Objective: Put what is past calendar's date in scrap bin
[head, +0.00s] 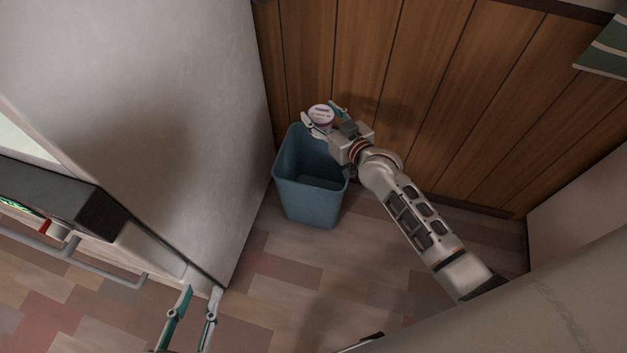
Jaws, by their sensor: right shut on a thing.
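A blue bin (311,199) stands on the floor against the wood-panelled wall, and its visible inside looks empty. My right gripper (325,113) is shut on a small round tub (321,114) with a white lid and purple print. It holds the tub over the back part of the bin's opening, near the wall. The print on the lid is too small to read. My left gripper (198,294) is low in the picture, with its two fingers apart and nothing between them. No calendar can be made out.
A pale cabinet side (190,90) rises just left of the bin. A dark appliance with a handle (85,263) is at the far left. The tiled floor (290,270) in front of the bin is clear. A green sheet (608,50) shows at the upper right.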

